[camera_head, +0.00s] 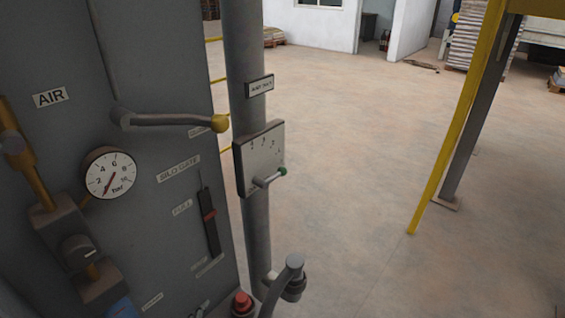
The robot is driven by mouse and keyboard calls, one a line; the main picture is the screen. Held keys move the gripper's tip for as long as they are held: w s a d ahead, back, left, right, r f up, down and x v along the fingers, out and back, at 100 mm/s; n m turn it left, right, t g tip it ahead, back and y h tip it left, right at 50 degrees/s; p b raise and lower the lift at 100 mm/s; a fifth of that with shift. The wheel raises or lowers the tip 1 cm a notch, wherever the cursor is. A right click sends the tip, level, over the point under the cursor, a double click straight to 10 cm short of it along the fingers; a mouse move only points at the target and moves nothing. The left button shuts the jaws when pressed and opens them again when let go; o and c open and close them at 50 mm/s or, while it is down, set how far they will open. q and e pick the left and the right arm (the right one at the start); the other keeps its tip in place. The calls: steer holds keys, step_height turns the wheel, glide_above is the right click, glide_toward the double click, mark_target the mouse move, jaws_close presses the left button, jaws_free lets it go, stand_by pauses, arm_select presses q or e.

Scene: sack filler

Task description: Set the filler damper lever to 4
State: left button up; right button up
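A pale plate (256,154) with small markings along an arc is fixed to the grey vertical pipe, right of the grey cabinet. The markings are too small to read surely. A short metal lever with a green knob (283,171) sticks out from the plate's lower part. It points right and slightly up, with the knob near the plate's lower right edge. This looks like the damper lever; its exact number cannot be read. Neither of my grippers is in view, and nothing is touching the lever.
The cabinet carries a longer lever with a yellow knob (220,123), an air gauge (109,173), a red-marked slider (209,215) and a red button (242,303). A grey cylindrical part (292,284) stands below the plate. A yellow post (457,120) stands right; the floor between is clear.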

arm_select(q)
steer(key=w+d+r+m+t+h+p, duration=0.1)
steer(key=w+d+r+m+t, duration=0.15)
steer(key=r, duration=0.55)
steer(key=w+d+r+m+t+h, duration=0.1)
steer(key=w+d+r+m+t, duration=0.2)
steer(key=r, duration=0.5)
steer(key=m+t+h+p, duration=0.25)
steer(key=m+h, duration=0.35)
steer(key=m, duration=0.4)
glide_toward(281, 172)
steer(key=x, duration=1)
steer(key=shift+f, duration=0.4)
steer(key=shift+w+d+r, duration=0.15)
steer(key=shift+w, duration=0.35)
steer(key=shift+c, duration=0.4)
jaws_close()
